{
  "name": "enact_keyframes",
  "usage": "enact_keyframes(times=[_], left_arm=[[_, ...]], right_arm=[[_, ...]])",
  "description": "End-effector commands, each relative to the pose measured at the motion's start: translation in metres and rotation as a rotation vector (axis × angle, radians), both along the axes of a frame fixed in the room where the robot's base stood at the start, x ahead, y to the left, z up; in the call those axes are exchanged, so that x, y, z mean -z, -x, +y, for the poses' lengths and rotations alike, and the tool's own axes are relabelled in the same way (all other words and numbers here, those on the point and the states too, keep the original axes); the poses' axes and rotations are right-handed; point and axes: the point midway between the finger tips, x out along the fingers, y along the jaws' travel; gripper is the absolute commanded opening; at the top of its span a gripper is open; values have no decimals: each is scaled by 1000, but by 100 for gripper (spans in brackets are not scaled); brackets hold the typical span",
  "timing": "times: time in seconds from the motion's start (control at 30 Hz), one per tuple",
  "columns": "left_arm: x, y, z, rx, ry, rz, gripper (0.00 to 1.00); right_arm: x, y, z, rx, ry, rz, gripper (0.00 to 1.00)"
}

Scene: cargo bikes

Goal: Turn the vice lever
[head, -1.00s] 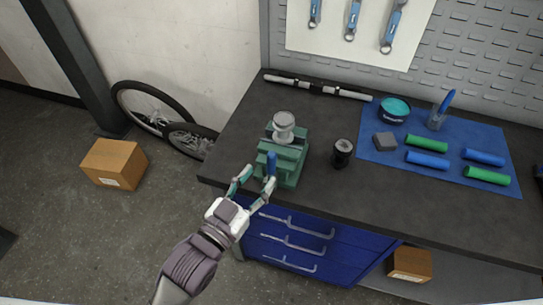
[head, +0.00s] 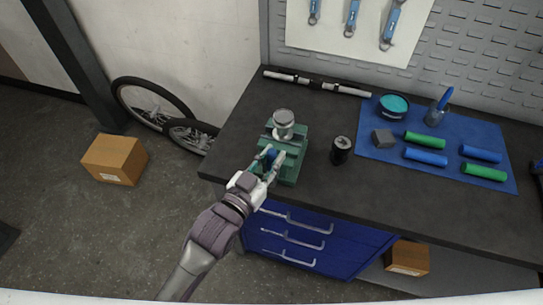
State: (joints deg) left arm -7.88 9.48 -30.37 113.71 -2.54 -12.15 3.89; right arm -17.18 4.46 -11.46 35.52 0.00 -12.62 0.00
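A green vice (head: 291,158) with a round metal piece (head: 284,118) on top stands near the left front edge of the dark workbench (head: 330,205). My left gripper (head: 269,158) is at the vice front, with one finger on each side of the lever. The fingers are close to the lever, but I cannot tell whether they press on it. My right gripper is not in view.
A black cylinder (head: 341,150) stands right of the vice. A blue mat (head: 400,138) holds green and blue rolls, a grey block, a teal tin (head: 394,106) and a cup (head: 436,116). A metal bar (head: 318,83) lies behind.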

Motion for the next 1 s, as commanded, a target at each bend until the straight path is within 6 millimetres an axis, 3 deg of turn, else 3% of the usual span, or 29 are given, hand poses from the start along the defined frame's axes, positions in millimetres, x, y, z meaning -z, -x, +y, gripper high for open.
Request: enact_keyframes(times=[0.57,1.0], left_arm=[[0,-1,3,0,28,10,0],[5,-10,31,-2,312,102,0]], right_arm=[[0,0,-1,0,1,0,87],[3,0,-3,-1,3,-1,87]])
